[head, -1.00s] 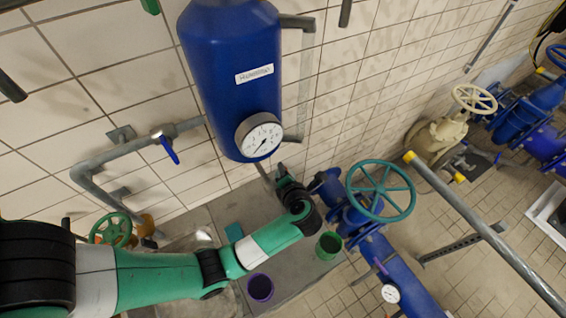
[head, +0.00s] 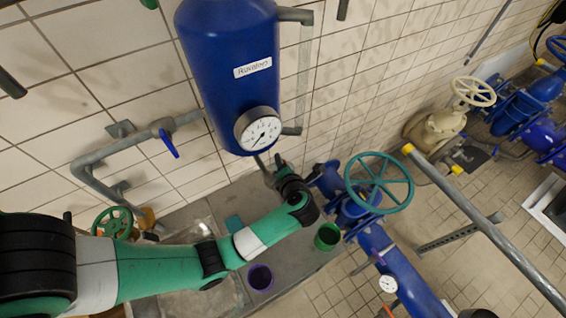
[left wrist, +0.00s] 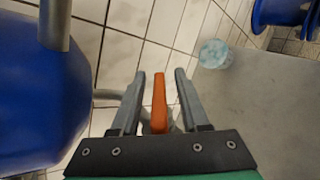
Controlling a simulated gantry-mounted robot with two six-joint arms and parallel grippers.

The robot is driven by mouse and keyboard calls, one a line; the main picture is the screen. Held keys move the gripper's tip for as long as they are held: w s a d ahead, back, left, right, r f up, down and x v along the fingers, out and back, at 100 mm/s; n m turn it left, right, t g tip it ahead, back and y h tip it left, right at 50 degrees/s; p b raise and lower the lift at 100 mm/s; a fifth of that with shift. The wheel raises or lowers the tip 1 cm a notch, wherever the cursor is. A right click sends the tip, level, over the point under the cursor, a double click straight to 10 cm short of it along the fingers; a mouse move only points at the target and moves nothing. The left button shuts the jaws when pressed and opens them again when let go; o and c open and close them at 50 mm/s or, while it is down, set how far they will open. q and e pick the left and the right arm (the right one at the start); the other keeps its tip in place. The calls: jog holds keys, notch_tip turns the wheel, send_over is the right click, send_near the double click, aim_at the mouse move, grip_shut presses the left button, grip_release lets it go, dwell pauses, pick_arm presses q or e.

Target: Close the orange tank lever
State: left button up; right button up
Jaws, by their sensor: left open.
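The blue tank (head: 228,60) hangs against the tiled wall, with a white label and a round gauge (head: 258,130) at its lower end. The orange lever (left wrist: 159,105) shows in the left wrist view as an upright bar between my fingers. In the head view I cannot make it out. My left gripper (left wrist: 160,74) is open, with one finger on each side of the lever. Gaps show on both sides, so the fingers look apart from it. In the head view this gripper (head: 270,172) is just below the gauge. My right gripper is not in view.
A grey pipe with a blue-handled valve (head: 168,143) runs left of the tank. A teal handwheel (head: 379,183) on blue piping stands to the right. A purple cup (head: 261,278) and a green cup (head: 327,237) stand on the grey slab below my left arm.

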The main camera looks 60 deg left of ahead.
pick_arm(q)
jog(key=v, duration=1.1)
jog(key=shift+d+r, duration=0.25)
